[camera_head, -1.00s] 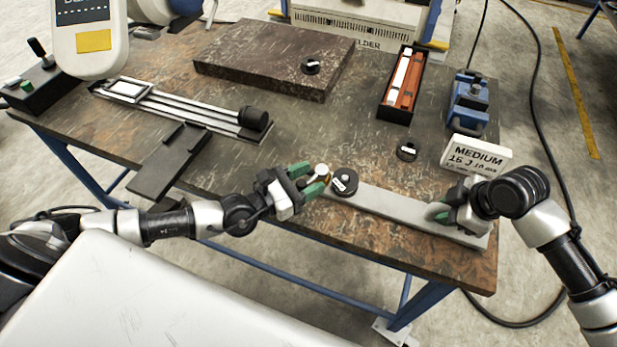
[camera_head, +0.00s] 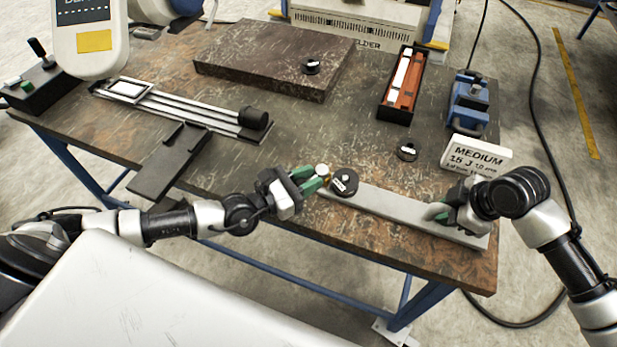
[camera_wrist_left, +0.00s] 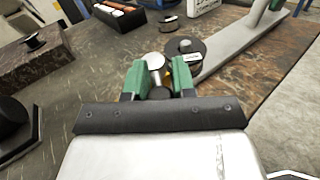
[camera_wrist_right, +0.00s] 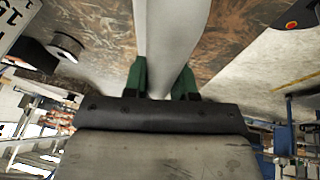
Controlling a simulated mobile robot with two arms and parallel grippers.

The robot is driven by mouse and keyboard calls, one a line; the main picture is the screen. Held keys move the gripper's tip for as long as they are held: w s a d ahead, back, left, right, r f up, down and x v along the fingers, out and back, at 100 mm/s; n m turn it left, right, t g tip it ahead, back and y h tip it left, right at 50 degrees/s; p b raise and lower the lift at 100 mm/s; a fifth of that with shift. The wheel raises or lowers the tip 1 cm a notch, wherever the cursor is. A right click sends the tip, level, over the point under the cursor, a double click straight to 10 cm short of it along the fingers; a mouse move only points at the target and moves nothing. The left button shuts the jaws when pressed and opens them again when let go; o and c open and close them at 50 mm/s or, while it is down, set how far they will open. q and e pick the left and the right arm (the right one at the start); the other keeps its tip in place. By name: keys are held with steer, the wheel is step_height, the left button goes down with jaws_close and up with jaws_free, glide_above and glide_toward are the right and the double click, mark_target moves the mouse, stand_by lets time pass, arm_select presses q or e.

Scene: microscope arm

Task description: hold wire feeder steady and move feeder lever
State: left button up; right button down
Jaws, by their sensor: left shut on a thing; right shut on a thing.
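The wire feeder is a long grey bar (camera_head: 400,212) lying along the front right of the table, with a black labelled spool (camera_head: 344,182) near its left end. A small lever with a pale round knob (camera_head: 322,170) stands at that end; the knob also shows in the left wrist view (camera_wrist_left: 154,61). My left gripper (camera_head: 308,184) is shut on the lever, its green fingers on either side below the knob. My right gripper (camera_head: 440,211) is shut on the bar near its right end. In the right wrist view the grey bar (camera_wrist_right: 160,45) runs between the green fingers (camera_wrist_right: 162,82).
A white sign reading MEDIUM (camera_head: 476,156) stands just behind my right gripper. A small black spool (camera_head: 407,151), an open box of rods (camera_head: 402,85) and a blue device (camera_head: 468,102) lie further back. A dark slab (camera_head: 270,60) and a railed fixture (camera_head: 180,108) occupy the left.

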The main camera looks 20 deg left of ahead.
arm_select(q)
steer(key=shift+s+d+n+t+y, duration=0.15)
steer(key=shift+d+n+t+y, duration=0.25)
steer(key=shift+d, duration=0.1)
arm_select(e)
steer(key=shift+a+r, duration=0.1)
steer(key=shift+a, duration=0.05)
arm_select(q)
steer(key=shift+d, duration=0.1)
steer(key=n+t+y, duration=0.1)
steer(key=n+y, duration=0.1)
steer(key=d+n+t+y, duration=0.1)
steer(key=n+y, duration=0.1)
steer(key=y, duration=0.1)
steer(key=shift+s+r, duration=0.1)
steer(key=n+y, duration=0.2)
steer(key=d+n+y, duration=0.1)
steer(key=n+y, duration=0.1)
steer(key=y, duration=0.1)
steer(key=n+y, duration=0.2)
steer(key=y, duration=0.1)
steer(key=shift+w+d+t, duration=0.3)
steer(key=shift+w+d, duration=0.05)
steer(key=shift+d, duration=0.05)
arm_select(e)
steer(key=shift+a, duration=0.1)
arm_select(q)
steer(key=shift+n+y, duration=0.3)
steer(key=shift+y, duration=0.1)
